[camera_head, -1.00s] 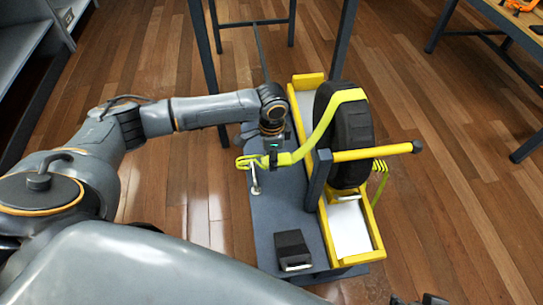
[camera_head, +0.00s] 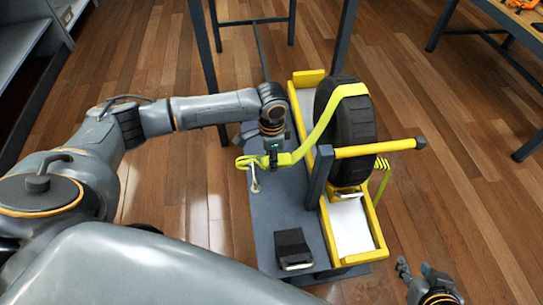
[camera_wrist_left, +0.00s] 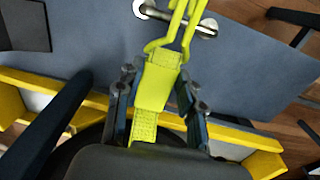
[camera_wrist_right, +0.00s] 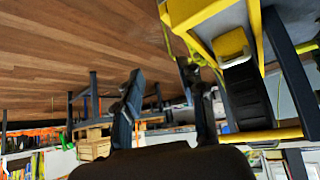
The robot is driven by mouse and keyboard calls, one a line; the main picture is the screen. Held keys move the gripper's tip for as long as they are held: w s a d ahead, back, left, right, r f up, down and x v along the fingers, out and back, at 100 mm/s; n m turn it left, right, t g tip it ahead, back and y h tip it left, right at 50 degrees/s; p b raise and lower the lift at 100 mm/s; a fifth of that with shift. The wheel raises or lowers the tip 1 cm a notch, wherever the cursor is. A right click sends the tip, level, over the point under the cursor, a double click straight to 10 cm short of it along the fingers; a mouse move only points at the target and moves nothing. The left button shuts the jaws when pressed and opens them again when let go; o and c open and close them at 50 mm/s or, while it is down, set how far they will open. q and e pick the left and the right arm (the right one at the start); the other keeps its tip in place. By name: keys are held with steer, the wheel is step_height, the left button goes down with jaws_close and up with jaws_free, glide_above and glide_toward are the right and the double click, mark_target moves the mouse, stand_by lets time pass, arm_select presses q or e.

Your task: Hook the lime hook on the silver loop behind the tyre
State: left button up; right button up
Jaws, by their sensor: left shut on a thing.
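The lime hook (camera_wrist_left: 172,28) is a double wire hook on the end of the lime strap (camera_head: 322,118), which runs over the black tyre (camera_head: 352,120). The silver loop (camera_head: 255,182) stands on the grey deck behind the tyre and shows in the left wrist view (camera_wrist_left: 206,27). My left gripper (camera_wrist_left: 158,85) is shut on the strap just behind the hook. The hook's wires cross over the loop in that view; I cannot tell whether they are caught on it. My right gripper (camera_head: 413,276) is open and empty at the lower right, apart from the frame.
A yellow wheel frame (camera_head: 374,237) with a yellow crossbar (camera_head: 370,151) surrounds the tyre. Other lime prongs (camera_head: 381,165) hang by its right side. A dark block (camera_head: 293,248) sits on the grey deck (camera_head: 283,210).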

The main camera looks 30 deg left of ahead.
arm_select(q)
steer(key=shift+f+b, duration=0.5)
steer(key=shift+b, duration=0.05)
steer(key=shift+f, duration=2)
arm_select(e)
steer(key=shift+w+a+r+t+y, duration=0.15)
steer(key=shift+w+a+r+t, duration=0.15)
steer(key=shift+w+r+t, duration=0.35)
steer(key=shift+w+a+r+t+y, duration=0.25)
steer(key=shift+w+r+t, duration=0.25)
steer(key=shift+w, duration=0.4)
steer(key=shift+w+a+r+t+y, duration=0.1)
steer(key=shift+w+a+r+t, duration=0.2)
steer(key=shift+w+r+t, duration=0.35)
steer(key=shift+w+f, duration=0.1)
arm_select(q)
steer(key=shift+p, duration=0.4)
arm_select(e)
steer(key=s+d+f+g+h, duration=0.1)
steer(key=s+d+f+g, duration=0.1)
steer(key=s+f+g, duration=0.2)
steer(key=shift+s, duration=0.7)
